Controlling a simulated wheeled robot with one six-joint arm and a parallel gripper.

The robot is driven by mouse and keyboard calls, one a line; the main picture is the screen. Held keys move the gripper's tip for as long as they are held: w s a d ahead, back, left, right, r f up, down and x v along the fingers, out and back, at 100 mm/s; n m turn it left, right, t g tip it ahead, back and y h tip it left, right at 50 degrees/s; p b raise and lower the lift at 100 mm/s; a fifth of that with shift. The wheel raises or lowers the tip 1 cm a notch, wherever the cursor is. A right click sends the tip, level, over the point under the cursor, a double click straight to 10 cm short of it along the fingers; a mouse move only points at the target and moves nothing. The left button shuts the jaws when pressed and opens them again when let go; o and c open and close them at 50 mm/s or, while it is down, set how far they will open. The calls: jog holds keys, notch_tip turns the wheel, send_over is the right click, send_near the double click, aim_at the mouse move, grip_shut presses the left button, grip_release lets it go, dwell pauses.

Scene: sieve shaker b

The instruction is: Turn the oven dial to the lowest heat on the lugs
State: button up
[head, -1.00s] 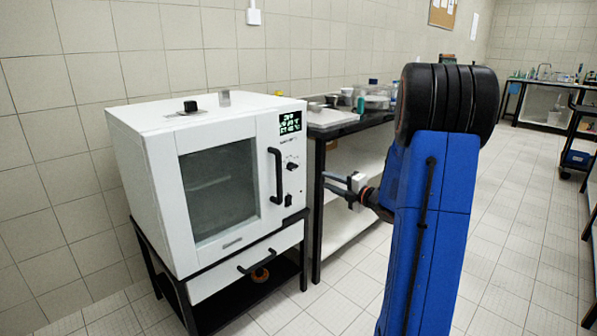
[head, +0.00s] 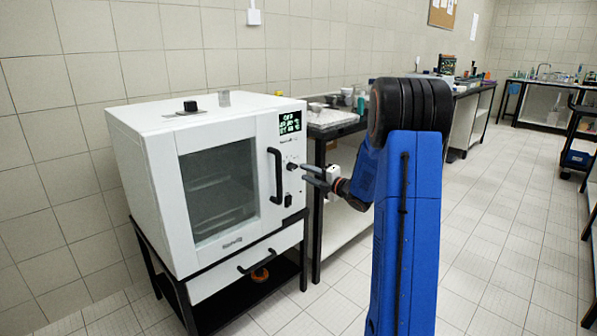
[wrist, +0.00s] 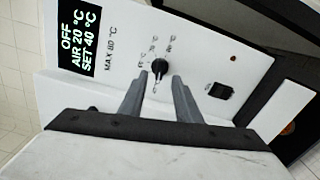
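The white oven (head: 160,150) stands on a black frame at the left in the head view, its door shut. Its round black dial (head: 291,166) is on the right front panel, below the display (head: 290,122). In the wrist view the dial (wrist: 159,66) lies just beyond and between the fingertips, with small marks around it. The display (wrist: 75,42) reads OFF, AIR 20 °C, SET 40 °C. My gripper (head: 304,174) is open, its two fingers (wrist: 160,78) pointing at the panel on either side of the dial. Whether a finger touches the dial, I cannot tell.
A black switch (wrist: 220,91) sits beside the dial on the panel. The black door handle (head: 277,177) is left of the dial. A bench (head: 335,128) with labware stands right of the oven. Open tiled floor lies to the right.

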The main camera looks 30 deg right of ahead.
aim_at(295, 168)
jog(key=shift+x, duration=2.6)
grip_shut()
